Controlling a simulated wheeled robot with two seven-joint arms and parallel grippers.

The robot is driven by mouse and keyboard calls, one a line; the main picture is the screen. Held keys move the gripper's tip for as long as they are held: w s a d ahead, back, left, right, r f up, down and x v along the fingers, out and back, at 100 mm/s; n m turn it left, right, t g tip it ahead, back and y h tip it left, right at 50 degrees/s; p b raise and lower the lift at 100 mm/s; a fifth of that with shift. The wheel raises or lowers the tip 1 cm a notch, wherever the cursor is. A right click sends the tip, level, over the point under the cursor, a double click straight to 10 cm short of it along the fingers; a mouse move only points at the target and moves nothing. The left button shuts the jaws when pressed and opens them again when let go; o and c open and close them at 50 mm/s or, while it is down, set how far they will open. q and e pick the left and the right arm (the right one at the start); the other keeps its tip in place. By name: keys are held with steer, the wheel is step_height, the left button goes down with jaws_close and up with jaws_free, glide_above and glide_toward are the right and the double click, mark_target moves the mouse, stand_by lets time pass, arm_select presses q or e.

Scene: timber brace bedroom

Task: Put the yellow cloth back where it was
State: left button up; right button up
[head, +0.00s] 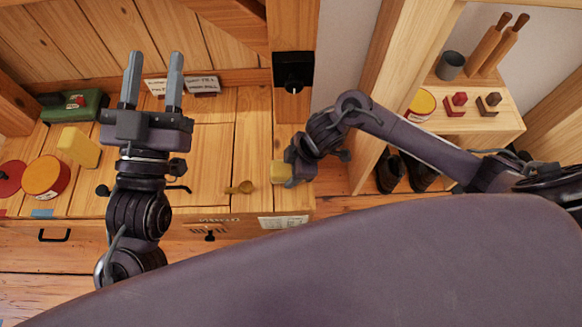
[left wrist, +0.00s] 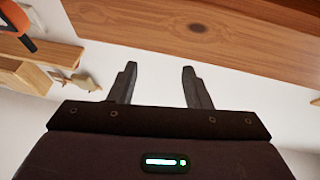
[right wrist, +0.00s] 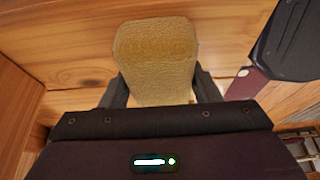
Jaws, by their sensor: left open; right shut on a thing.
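The yellow cloth (head: 279,172) is a small folded, textured block at the right end of the wooden bench top. It fills the space between the fingers in the right wrist view (right wrist: 157,60). My right gripper (head: 294,170) is shut on it; whether the cloth touches the wood below cannot be told. My left gripper (head: 155,78) is open and empty, fingers pointing to the back of the bench. It also shows empty in the left wrist view (left wrist: 158,85).
Two label cards stand at the back. A shelf (head: 480,120) with rolling pins is on the right.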

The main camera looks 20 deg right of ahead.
arm_select(q)
steer(key=shift+s+r, duration=0.15)
steer(key=shift+r, duration=0.15)
arm_select(e)
steer(key=shift+f, duration=0.25)
arm_select(q)
steer(key=shift+s+a+r+t, duration=0.1)
steer(key=shift+t, duration=0.2)
